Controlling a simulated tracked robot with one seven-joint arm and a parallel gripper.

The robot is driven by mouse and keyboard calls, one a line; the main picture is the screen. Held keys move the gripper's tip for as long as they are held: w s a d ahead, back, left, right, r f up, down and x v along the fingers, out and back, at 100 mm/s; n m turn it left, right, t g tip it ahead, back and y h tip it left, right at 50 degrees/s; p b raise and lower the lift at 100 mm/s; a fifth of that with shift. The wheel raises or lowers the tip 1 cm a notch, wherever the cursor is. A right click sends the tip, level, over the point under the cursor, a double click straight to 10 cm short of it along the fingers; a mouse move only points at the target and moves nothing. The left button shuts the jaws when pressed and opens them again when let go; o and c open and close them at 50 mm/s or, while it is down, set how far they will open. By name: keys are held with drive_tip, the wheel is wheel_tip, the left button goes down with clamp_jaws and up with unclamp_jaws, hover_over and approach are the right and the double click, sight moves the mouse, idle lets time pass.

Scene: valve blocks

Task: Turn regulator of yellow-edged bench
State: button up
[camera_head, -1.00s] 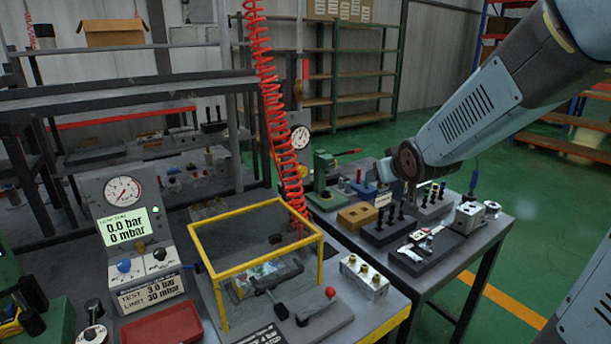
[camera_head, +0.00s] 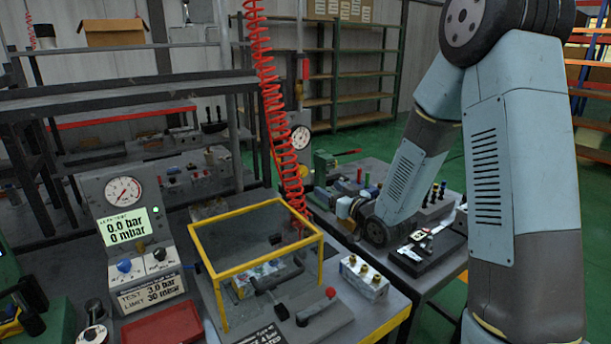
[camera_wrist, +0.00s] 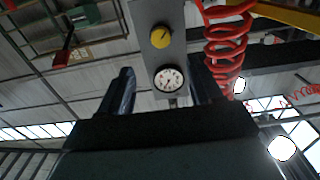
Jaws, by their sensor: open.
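In the wrist view, a grey panel with a yellow round knob (camera_wrist: 160,37) and a small white-faced gauge (camera_wrist: 168,79) shows ahead of my gripper (camera_wrist: 160,82). My two dark fingers stand apart, with the gauge seen between them and the knob above it. Nothing is held, and the knob is apart from the fingers. In the head view, the yellow-edged bench (camera_head: 385,325) is at front centre. Its grey test unit has a blue knob (camera_head: 124,265) and a display reading 0.0 bar and 0 mbar.
A yellow-framed clear guard (camera_head: 258,236) stands on the bench. A red coiled hose (camera_head: 277,110) hangs behind it and also shows in the wrist view (camera_wrist: 228,40). A small gauge (camera_head: 300,137) is beyond the hose. A second table with small parts is at right.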

sight(304, 173)
drive_tip(key=x, duration=1.3)
drive_tip(key=shift+w+a, duration=0.2)
drive_tip(key=shift+w, duration=0.1)
drive_tip(key=shift+c, duration=0.2)
